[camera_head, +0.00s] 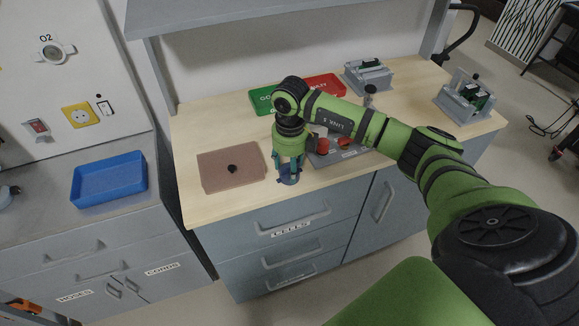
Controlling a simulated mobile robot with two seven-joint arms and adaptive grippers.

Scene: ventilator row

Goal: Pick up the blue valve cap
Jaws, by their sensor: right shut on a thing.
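My right gripper (289,176) points down at the front edge of the wooden worktop, its fingers on either side of a small blue thing. This is the blue valve cap (289,180), and the gripper is shut on it. The fingers hide part of the cap. I cannot tell whether it is touching the worktop or held just above it. My left gripper is not in view.
A brown mat (212,181) with a small black part (232,169) lies to the left. A grey tray (323,161) with red caps (322,146) is close on the right. Green (262,101) and red (325,85) trays and grey fixtures stand behind. A blue tray (110,181) sits on the left counter.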

